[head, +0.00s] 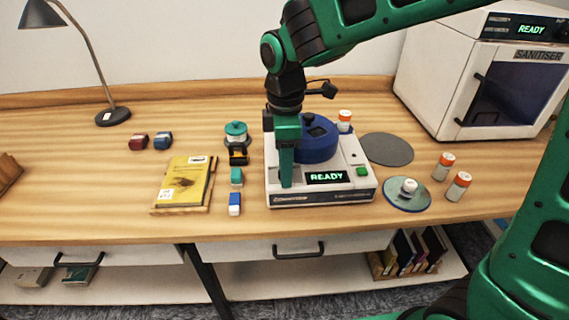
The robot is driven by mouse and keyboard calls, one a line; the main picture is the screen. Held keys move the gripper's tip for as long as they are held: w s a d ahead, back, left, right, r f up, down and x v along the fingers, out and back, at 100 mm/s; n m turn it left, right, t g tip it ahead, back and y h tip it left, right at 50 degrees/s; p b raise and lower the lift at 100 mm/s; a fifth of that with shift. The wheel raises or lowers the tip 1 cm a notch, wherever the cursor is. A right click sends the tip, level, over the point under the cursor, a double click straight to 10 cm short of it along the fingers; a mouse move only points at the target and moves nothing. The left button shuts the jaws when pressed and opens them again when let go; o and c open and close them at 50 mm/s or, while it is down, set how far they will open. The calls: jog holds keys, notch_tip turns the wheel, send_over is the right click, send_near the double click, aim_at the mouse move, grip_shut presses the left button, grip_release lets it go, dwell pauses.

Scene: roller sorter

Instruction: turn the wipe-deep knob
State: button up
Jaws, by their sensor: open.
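No knob marked wipe-deep can be read in the head view. A white sanitiser (435,85) stands at the back right, with a lit READY display on its top panel; a dark round shape that may be a knob sits at that panel's right edge. A white machine (335,195) with a blue round top (320,150), a READY display and a green button (362,171) stands mid-table. My gripper (286,184) points down in front of this machine's left part, open. It hides what lies behind it; contact cannot be told.
A yellow book (186,180), small blocks (235,204) and a teal-lidded jar (236,133) lie left of the machine. Orange-capped bottles (458,186), a grey disc (387,149) and a round plate (420,203) are at right. A lamp (112,116) stands far left.

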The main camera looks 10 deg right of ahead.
jog(key=c, duration=1.1)
jog(key=shift+o, duration=0.2)
jog(key=shift+m, duration=0.3)
jog(key=m, duration=0.3)
jog(key=shift+w+m, duration=0.1)
jog(key=shift+m, duration=0.3)
jog(key=m, duration=0.4)
jog(key=shift+r, duration=0.1)
jog(key=m, duration=0.5)
jog(key=shift+w+m, duration=0.1)
jog(key=shift+m, duration=2.2)
